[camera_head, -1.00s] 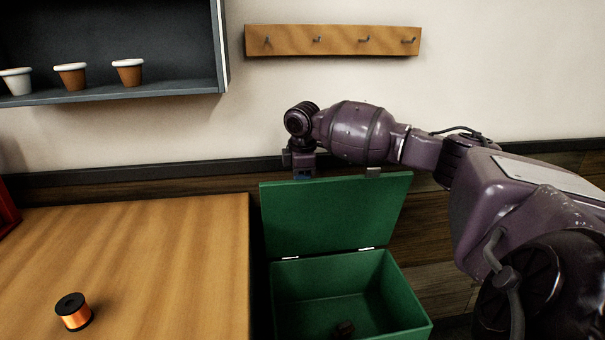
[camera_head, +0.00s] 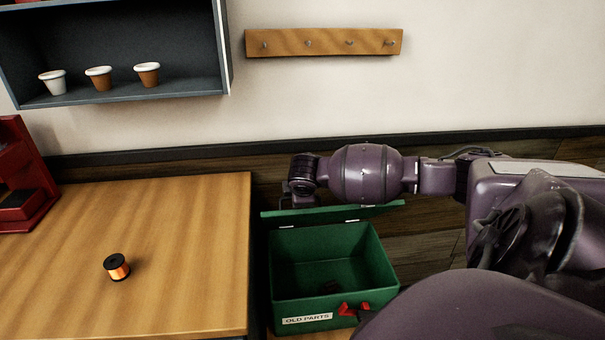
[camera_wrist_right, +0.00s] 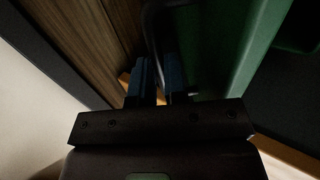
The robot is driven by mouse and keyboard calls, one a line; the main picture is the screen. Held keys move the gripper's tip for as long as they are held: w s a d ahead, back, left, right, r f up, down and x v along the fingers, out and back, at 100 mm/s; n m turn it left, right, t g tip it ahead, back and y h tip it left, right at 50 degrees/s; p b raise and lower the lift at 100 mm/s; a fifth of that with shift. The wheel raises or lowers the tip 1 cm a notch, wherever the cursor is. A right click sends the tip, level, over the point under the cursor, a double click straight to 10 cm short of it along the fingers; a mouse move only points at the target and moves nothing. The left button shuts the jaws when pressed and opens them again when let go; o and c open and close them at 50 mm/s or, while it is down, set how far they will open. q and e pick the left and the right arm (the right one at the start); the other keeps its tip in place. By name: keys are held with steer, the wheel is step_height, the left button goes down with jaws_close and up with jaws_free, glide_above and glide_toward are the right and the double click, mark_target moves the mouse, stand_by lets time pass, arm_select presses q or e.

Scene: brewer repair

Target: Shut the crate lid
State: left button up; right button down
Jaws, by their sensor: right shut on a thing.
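The green crate (camera_head: 385,270) stands right of the table and has an "OLD PARTS" label on its front. Its lid (camera_head: 340,213) is raised at the rear hinges and shows as a thin, foreshortened strip. My right gripper (camera_head: 300,203) is at the lid's left upper edge. In the right wrist view its blue fingers (camera_wrist_right: 157,80) are closed around a thin dark bar, apparently the lid's handle (camera_wrist_right: 152,30), beside the green lid (camera_wrist_right: 240,45). My left gripper is out of view.
The wooden table (camera_head: 190,230) carries a copper wire spool (camera_head: 117,267) and a red device (camera_head: 22,180). A shelf (camera_head: 130,98) with pots and a hook rail (camera_head: 325,42) are on the wall. A red part (camera_head: 352,310) is at the crate's front.

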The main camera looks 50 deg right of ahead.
arm_select(q)
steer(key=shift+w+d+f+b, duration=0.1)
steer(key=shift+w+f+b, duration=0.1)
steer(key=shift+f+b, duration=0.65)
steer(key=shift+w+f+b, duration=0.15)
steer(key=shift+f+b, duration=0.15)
steer(key=shift+b, duration=0.95)
arm_select(e)
steer(key=s+a+f+t+h, duration=0.2)
steer(key=s+a+f, duration=0.2)
steer(key=f, duration=0.5)
steer(key=s+a+f+t+h, duration=0.2)
steer(key=s+a+f+t, duration=0.1)
steer(key=s+f, duration=0.4)
steer(key=shift+a+f, duration=0.85)
steer(key=shift+f, duration=0.65)
steer(key=c, duration=1.2)
jaws_free()
steer(key=shift+f, duration=0.1)
arm_select(q)
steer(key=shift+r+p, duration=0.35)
steer(key=shift+p, duration=0.4)
arm_select(e)
steer(key=shift+o, duration=0.2)
steer(key=v, duration=1)
steer(key=shift+a+r, duration=0.25)
steer(key=shift+a, duration=0.15)
